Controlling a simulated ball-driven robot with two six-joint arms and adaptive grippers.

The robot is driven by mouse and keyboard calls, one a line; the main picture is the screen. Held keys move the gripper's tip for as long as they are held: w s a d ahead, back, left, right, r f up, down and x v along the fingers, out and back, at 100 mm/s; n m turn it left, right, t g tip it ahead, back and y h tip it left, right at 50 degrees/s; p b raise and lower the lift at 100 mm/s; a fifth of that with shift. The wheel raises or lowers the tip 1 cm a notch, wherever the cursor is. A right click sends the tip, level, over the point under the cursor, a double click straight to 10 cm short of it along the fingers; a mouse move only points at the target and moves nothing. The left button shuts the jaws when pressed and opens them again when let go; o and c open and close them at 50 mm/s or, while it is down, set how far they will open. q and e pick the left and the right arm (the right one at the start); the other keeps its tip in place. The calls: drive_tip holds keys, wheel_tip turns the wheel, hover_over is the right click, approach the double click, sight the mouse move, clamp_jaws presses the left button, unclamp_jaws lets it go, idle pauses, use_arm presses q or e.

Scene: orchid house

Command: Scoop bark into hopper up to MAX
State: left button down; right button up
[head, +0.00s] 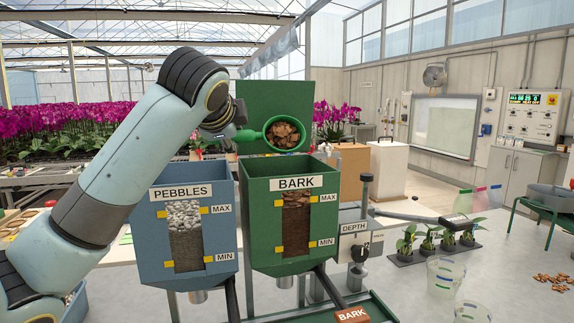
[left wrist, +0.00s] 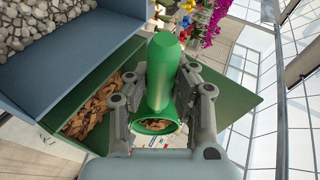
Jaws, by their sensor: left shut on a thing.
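My left gripper (head: 226,134) is shut on the handle of a green scoop (head: 266,134). The scoop's bowl holds brown bark chips (head: 285,135) and hangs above the open top of the green bark hopper (head: 262,232). In the left wrist view the green handle (left wrist: 162,70) lies between the two fingers, with bark in the bowl beyond. Bark also lies inside the hopper (left wrist: 93,112). The hopper's front window (head: 296,232) shows bark reaching about the MAX mark (head: 322,198). My right gripper is not in view.
The blue pebble hopper (head: 152,235) stands directly left of the bark hopper. A depth gauge (head: 357,240), potted seedlings (head: 428,243) and clear cups (head: 444,273) stand to the right. Loose bark (head: 552,279) lies on the bench at far right. A green tray (head: 376,308) sits below.

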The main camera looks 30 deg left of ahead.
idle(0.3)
use_arm(q)
drive_tip(key=shift+b, duration=0.45)
drive_tip(key=shift+d+t+y, duration=0.1)
drive_tip(key=shift+t+y, duration=0.2)
drive_tip(key=shift+y, duration=0.1)
drive_tip(key=shift+s+r+b, duration=0.1)
drive_tip(key=shift+b, duration=0.2)
